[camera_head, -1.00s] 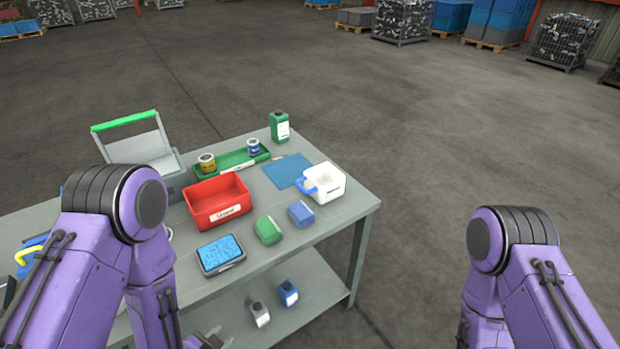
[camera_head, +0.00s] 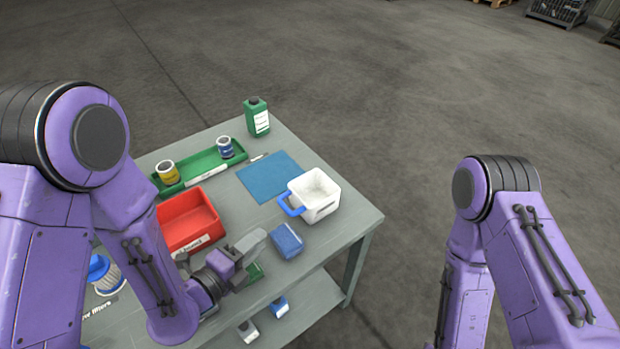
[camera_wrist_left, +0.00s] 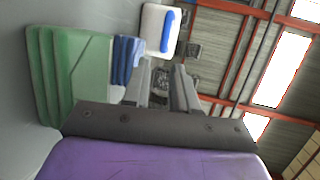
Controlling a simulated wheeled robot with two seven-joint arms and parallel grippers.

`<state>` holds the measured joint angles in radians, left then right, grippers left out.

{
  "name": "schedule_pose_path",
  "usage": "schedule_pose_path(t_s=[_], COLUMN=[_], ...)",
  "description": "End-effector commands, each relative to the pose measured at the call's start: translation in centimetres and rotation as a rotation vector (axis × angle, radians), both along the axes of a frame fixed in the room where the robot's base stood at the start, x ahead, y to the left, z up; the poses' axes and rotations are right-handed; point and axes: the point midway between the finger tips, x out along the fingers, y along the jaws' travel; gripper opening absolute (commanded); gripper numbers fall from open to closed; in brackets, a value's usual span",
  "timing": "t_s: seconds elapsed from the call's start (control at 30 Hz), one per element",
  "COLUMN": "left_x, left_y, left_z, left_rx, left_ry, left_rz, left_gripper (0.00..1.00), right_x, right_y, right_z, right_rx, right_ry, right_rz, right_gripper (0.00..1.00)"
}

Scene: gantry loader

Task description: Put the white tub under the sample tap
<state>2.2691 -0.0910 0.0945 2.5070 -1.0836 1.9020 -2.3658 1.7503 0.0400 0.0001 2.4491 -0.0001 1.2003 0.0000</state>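The white tub (camera_head: 325,205), with a blue handle (camera_head: 291,204) on its left side, stands upright near the right edge of the workbench. It also shows in the left wrist view (camera_wrist_left: 153,22), beyond the fingers. My left gripper (camera_head: 257,250) is low over the front of the bench, left of the blue box and apart from the tub. In the left wrist view its two fingers (camera_wrist_left: 161,72) stand apart with nothing between them. My right arm shows at the right, but its gripper is out of view. I see no sample tap.
A blue box (camera_head: 287,241) stands in front of the tub; a green box (camera_head: 254,273) is partly hidden below my left gripper. A red bin (camera_head: 187,219), blue mat (camera_head: 268,177), green tray (camera_head: 199,172) with two cans and green bottle (camera_head: 257,118) occupy the bench.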

Motion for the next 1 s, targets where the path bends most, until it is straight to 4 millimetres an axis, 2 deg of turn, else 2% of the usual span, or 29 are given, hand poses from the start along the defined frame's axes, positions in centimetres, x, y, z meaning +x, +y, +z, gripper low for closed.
schedule_pose_path(t_s=[0.07, 0.27, 0.33, 0.53, 0.7, 0.83, 1.0], left_x=[0.2, 2.1, 3.1, 5.1, 7.8, 8.8, 8.8], left_y=[-0.2, -1.5, -2.3, -3.4, -4.8, -5.5, -5.6], left_z=[-0.3, -1.4, -0.6, -0.9, -1.3, -1.8, -1.9], left_rx=[0.004, 0.002, 0.004, 0.003, 0.002, 0.003, 0.003], left_ry=[-0.007, -0.013, -0.006, -0.004, -0.004, -0.003, -0.003], left_rz=[-0.005, -0.005, -0.007, -0.002, -0.002, -0.003, -0.003], left_gripper=[0.27, 0.27, 0.27, 0.27, 0.27, 0.27, 0.27], right_x=[-0.1, -0.1, -0.2, -0.1, -0.1, -0.1, -0.1], right_y=[0.0, 0.0, 0.0, 0.0, 0.0, 0.0, 0.0], right_z=[-0.6, -4.8, -3.5, -2.5, -1.4, -1.3, -1.4], right_rx=[0.0, 0.0, 0.001, 0.0, 0.0, 0.0, 0.0], right_ry=[0.001, 0.002, 0.003, 0.001, 0.002, 0.002, 0.001], right_rz=[0.0, 0.0, 0.0, 0.0, 0.0, 0.0, 0.0], right_gripper=[0.43, 0.43, 0.43, 0.43, 0.43, 0.43, 0.43])
